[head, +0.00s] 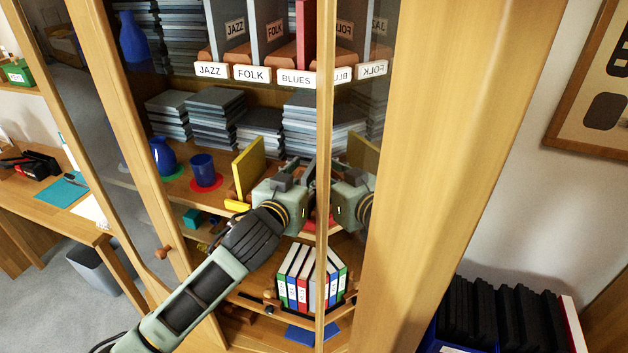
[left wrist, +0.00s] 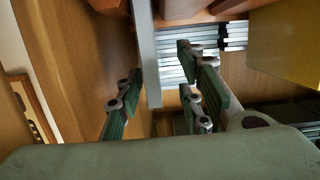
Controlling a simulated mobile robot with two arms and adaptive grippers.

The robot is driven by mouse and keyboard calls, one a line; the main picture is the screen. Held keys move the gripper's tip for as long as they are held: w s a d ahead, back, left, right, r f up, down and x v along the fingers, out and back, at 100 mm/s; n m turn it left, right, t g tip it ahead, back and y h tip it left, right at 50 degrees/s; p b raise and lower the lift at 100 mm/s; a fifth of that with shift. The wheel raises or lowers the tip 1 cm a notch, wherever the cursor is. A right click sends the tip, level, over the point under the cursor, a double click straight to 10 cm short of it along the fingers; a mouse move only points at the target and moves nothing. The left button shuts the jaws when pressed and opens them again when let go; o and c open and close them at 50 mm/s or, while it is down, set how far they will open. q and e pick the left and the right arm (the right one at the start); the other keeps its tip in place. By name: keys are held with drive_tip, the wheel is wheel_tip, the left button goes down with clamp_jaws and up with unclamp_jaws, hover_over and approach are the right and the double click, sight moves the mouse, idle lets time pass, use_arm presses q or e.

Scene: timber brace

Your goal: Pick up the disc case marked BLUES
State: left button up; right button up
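My left gripper (head: 306,172) reaches into the cabinet at the middle shelf, right of a yellow slab (head: 248,168). In the left wrist view its fingers (left wrist: 160,95) are open. A thin grey upright slab (left wrist: 147,50) stands between them, with gaps on both sides. It looks like a disc case, but no marking on it can be read. On the upper shelf, a BLUES label (head: 296,78) sits on the edge below a red upright slab (head: 305,35). Cases marked JAZZ (head: 235,30) and FOLK (head: 275,30) stand left of it. My right gripper is not in view.
A mirror-like surface at the right doubles my gripper and the labels. Stacks of grey cases (head: 212,108), a blue cup (head: 203,170) and a blue vase (head: 163,155) stand left on the shelf. Binders (head: 300,283) stand below. The cabinet's wooden post (head: 322,120) crosses before my gripper.

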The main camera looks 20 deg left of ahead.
use_arm(q)
drive_tip(key=w, duration=0.1)
drive_tip(key=w+p, duration=0.2)
drive_tip(key=shift+w+d+f, duration=0.35)
drive_tip(key=shift+d, duration=0.05)
drive_tip(key=shift+w+f, duration=0.3)
drive_tip(key=shift+w, duration=0.35)
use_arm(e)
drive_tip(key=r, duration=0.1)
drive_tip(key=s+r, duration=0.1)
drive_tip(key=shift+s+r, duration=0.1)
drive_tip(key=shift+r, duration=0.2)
use_arm(q)
clamp_jaws()
